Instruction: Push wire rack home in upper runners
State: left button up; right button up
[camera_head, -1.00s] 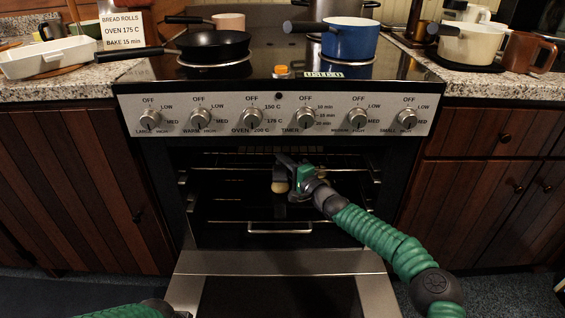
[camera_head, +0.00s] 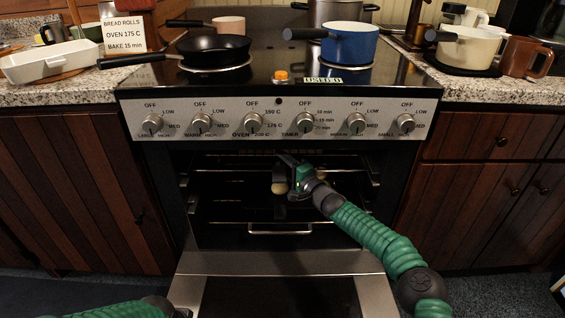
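The oven (camera_head: 278,262) stands with its door folded down and its dark cavity open. Runners show along the cavity's side walls, with the upper left one (camera_head: 184,180) near the top. Thin bright rack wires (camera_head: 225,171) cross the upper part of the cavity. A lower rack or tray with a handle-like front (camera_head: 280,229) sits below. My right gripper (camera_head: 281,178) reaches into the mouth of the oven, at the upper rack's height. A pale rounded thing shows beside its fingers. The finger gap and any contact with the rack are too dark to make out. My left gripper is out of view.
The lowered door (camera_head: 280,290) juts out below the cavity. The control panel (camera_head: 280,119) with its knobs lies just above the opening. A black pan (camera_head: 213,47) and a blue pot (camera_head: 349,43) stand on the cooktop. A recipe card (camera_head: 123,34) stands at left.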

jog(key=shift+f, duration=0.15)
jog(key=shift+d, duration=0.1)
jog(key=shift+s+d+p, duration=0.25)
jog(key=shift+s+p, duration=0.05)
jog(key=p+v, duration=0.7)
jog(key=v, duration=0.9)
jog(key=shift+a+f, duration=0.1)
jog(key=shift+f, duration=0.05)
